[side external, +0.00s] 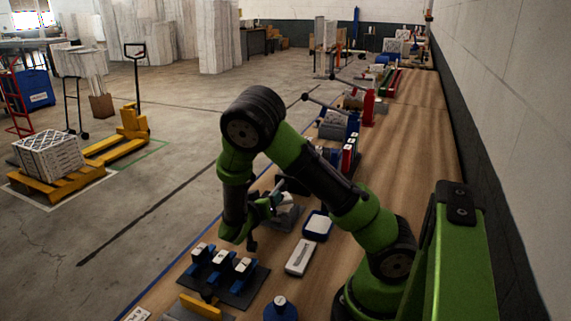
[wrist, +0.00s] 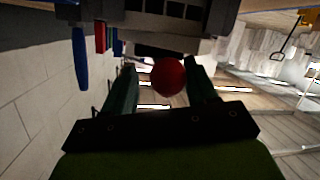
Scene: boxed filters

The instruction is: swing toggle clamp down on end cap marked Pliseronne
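My gripper (side external: 270,206) is in the middle of the side view, low over the bench beside a grey fixture (side external: 287,218) that it partly hides. In the wrist view my gripper (wrist: 162,72) has its two dark fingers apart. A round red knob (wrist: 169,77) shows between them, with a visible gap on the left; I cannot tell how near it is to the right finger. I take it for the clamp handle's end, but the clamp's arm is not clear. A dark grey body (wrist: 165,42) lies beyond. No marking Pliseronne is readable, and the end cap cannot be picked out.
Blue blocks with white tops (side external: 220,258) stand on a dark mat nearer the camera. A white-topped blue tray (side external: 318,225) and a pale flat box (side external: 300,257) lie right of my gripper. A blue round-topped item (side external: 280,308) is at the front. More fixtures stand farther along the bench.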

